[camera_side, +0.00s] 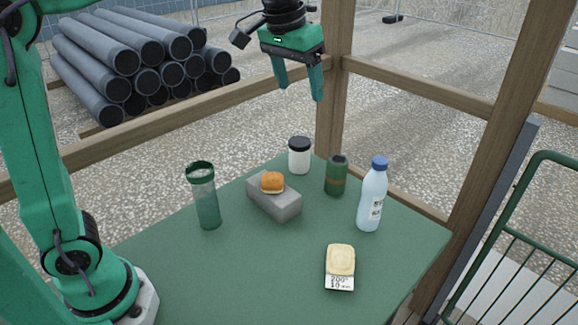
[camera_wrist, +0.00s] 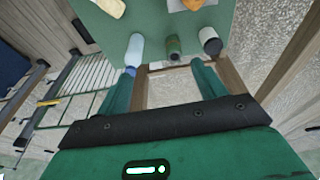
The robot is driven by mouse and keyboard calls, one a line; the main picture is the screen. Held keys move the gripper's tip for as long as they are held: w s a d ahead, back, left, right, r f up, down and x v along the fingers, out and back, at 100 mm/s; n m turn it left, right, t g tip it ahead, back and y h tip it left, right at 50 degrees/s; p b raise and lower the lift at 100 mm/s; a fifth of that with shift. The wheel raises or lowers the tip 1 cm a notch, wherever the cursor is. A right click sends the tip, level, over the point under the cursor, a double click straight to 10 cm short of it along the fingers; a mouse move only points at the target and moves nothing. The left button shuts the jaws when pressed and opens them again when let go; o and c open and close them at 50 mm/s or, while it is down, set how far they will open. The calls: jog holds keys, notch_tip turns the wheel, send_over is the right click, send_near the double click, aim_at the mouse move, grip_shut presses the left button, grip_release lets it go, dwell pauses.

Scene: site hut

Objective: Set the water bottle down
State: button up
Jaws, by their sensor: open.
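The water bottle (camera_side: 371,202), pale blue with a blue cap and a label, stands upright on the green table (camera_side: 265,265) near its right side. It also shows in the wrist view (camera_wrist: 135,50), with its cap close to the left finger there. My gripper (camera_side: 300,94) is open and empty. It hangs high above the far side of the table, well apart from the bottle. In the wrist view both fingers (camera_wrist: 162,70) stand spread with nothing between them.
Also on the table are a green tumbler (camera_side: 205,205), a grey block (camera_side: 285,208) bearing a bun (camera_side: 272,182), a white jar (camera_side: 299,160), a dark green can (camera_side: 336,178), and a bread-like item (camera_side: 341,260) on a printed card. A wooden post (camera_side: 333,90) rises behind.

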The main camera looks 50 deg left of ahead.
jog(key=s+a+f+t, duration=0.1)
jog(key=s+a+f, duration=0.1)
jog(key=s, duration=0.5)
jog(key=s+a+f+t, duration=0.1)
jog(key=s+a+f, duration=0.2)
jog(key=s+f, duration=0.2)
jog(key=s+a+f, duration=0.2)
jog(key=s+f, duration=0.1)
jog(key=s, duration=0.5)
jog(key=shift+s+a+f+t, duration=0.15)
jog(key=shift+s+a+t, duration=0.2)
jog(key=shift+s+t, duration=0.05)
